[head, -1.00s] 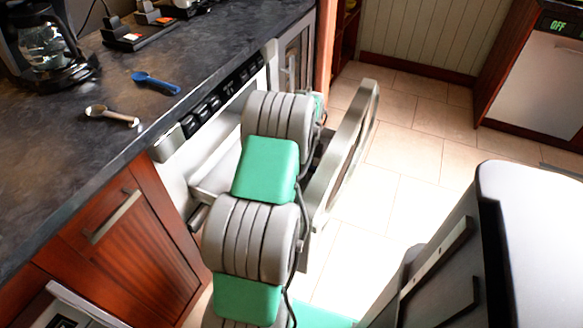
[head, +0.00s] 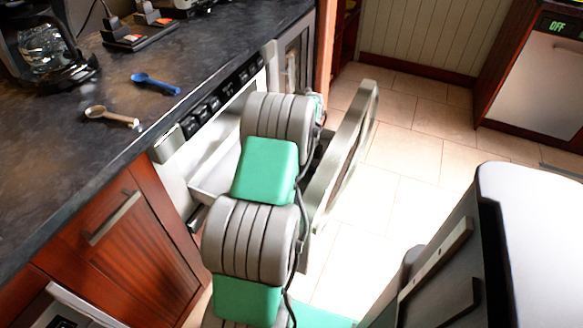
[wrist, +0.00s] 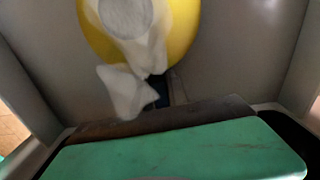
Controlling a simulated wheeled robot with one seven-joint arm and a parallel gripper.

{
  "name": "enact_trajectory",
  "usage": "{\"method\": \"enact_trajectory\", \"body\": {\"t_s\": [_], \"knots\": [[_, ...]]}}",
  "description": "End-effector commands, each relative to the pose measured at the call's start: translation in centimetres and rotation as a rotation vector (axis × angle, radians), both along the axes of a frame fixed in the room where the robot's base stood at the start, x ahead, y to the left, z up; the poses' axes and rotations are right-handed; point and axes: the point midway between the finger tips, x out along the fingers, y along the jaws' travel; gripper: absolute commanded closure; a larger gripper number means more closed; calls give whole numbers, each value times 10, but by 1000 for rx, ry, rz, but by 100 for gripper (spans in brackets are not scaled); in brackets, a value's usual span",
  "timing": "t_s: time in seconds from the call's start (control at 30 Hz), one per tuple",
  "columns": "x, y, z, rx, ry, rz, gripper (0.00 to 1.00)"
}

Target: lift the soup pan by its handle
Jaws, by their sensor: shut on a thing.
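In the wrist view, a round yellow body (wrist: 188,32), which I take to be the soup pan, shows at the top, cut off by the frame edge. A pale round patch and blurred white shapes (wrist: 125,92) lie over and below it; I cannot tell which part is handle. My gripper (wrist: 165,80) shows small and dark at the wrist view's middle, against the white shape below the yellow body, and is shut on what appears to be the handle. The contact is blurred. My arm hides the gripper and pan in the head view.
Grey drawer walls (wrist: 42,80) surround the gripper. The open drawer front (head: 350,140) stands right of my arm. The dark counter (head: 60,165) on the left holds a coffee maker (head: 45,50), a blue spoon (head: 155,83) and a beige spoon (head: 110,117). The floor (head: 400,140) at right is clear.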

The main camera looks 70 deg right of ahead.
Motion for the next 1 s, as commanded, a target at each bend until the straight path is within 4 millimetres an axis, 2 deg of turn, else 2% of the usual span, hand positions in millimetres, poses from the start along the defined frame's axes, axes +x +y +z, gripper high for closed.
{"method": "enact_trajectory", "body": {"t_s": [0.27, 0.37, 0.6, 0.8, 1.0], "knots": [[0, -1, 6, -3, -1, 0, 100], [0, -2, 23, -6, -1, 0, 100], [0, -1, 80, -5, -1, 0, 100], [0, -1, 110, -3, 0, 0, 100], [0, -1, 130, -2, 0, 0, 100]]}}
